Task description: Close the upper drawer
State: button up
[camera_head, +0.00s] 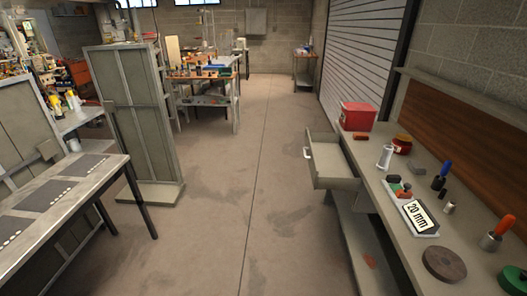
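The upper drawer (331,161) is a grey metal drawer under the workbench (401,198) on the right. It stands pulled out to the left, over the floor, and its inside shows from above. A pale handle (307,152) is on its front, facing left. My gripper is not in view, so I cannot tell its state or its distance from the drawer.
On the workbench are a red box (358,116), a "20 mm" sign (418,217), a round disc (444,264) and screwdrivers. The aisle floor (232,215) between is clear.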

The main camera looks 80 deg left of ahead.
aim_at(330, 170)
jog(key=u, duration=2.4)
jog(key=i, duration=0.75)
jog(key=u, duration=0.45)
jog(key=i, duration=2.1)
jog(key=u, duration=0.4)
